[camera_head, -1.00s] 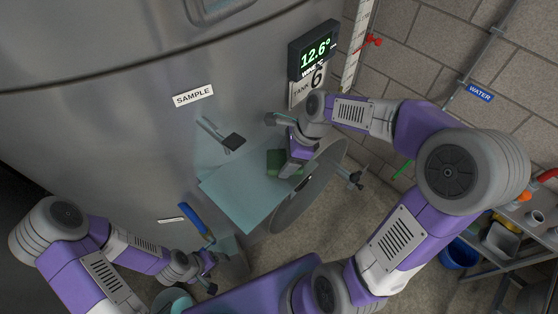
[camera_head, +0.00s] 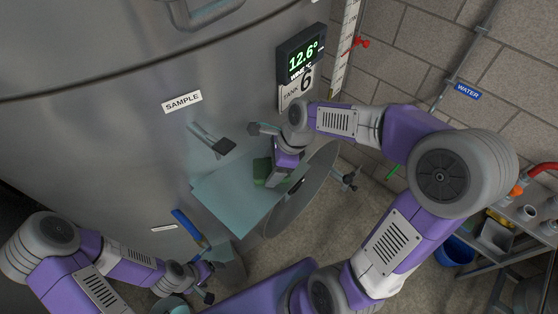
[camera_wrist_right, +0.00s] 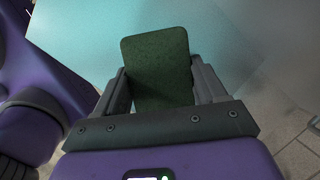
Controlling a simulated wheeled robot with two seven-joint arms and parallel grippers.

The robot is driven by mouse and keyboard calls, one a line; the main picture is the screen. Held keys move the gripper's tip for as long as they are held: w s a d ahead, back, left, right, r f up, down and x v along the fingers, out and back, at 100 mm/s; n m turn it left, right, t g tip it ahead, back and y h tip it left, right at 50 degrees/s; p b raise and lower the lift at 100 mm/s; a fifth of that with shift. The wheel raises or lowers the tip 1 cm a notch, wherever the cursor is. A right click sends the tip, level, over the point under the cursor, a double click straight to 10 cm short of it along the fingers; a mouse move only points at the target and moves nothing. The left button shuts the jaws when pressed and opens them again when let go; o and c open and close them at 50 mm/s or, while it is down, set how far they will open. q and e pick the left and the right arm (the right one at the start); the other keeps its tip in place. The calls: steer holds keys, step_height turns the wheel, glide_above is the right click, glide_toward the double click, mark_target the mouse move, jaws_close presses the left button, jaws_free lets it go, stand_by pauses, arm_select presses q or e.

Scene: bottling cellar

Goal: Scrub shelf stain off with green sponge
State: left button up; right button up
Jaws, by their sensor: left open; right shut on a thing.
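The pale teal shelf (camera_head: 228,208) juts out from the steel tank. My right gripper (camera_head: 272,174) is shut on the green sponge (camera_head: 260,168) at the shelf's right part. In the right wrist view the sponge (camera_wrist_right: 158,62) stands up between the two fingers (camera_wrist_right: 160,90), over the teal shelf surface (camera_wrist_right: 85,30). I cannot tell whether it touches the shelf. I make out no stain; it may be hidden by the sponge or gripper. My left gripper (camera_head: 207,282) is open and low at the left, below the shelf.
A round steel door (camera_head: 305,190) stands open just right of the shelf. A tap with a dark handle (camera_head: 222,146) sticks out of the tank above it. A blue-handled tool (camera_head: 188,225) is near my left gripper. A bench (camera_head: 520,215) with vessels stands far right.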

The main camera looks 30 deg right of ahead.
mark_target(263, 175)
steer(key=shift+s+a, duration=0.25)
steer(key=shift+a, duration=0.35)
steer(key=shift+s+a, duration=0.25)
steer(key=shift+a, duration=0.35)
steer(key=shift+s+a+r+p, duration=0.1)
steer(key=shift+a+r+p, duration=0.15)
steer(key=shift+p, duration=0.2)
step_height(263, 175, up, 2)
steer(key=shift+r+p, duration=0.25)
steer(key=shift+p, duration=0.6)
step_height(263, 175, up, 5)
steer(key=p, duration=0.5)
steer(key=shift+d, duration=0.15)
arm_select(q)
step_height(263, 175, up, 8)
steer(key=shift+s+f, duration=0.15)
steer(key=shift+s, duration=0.25)
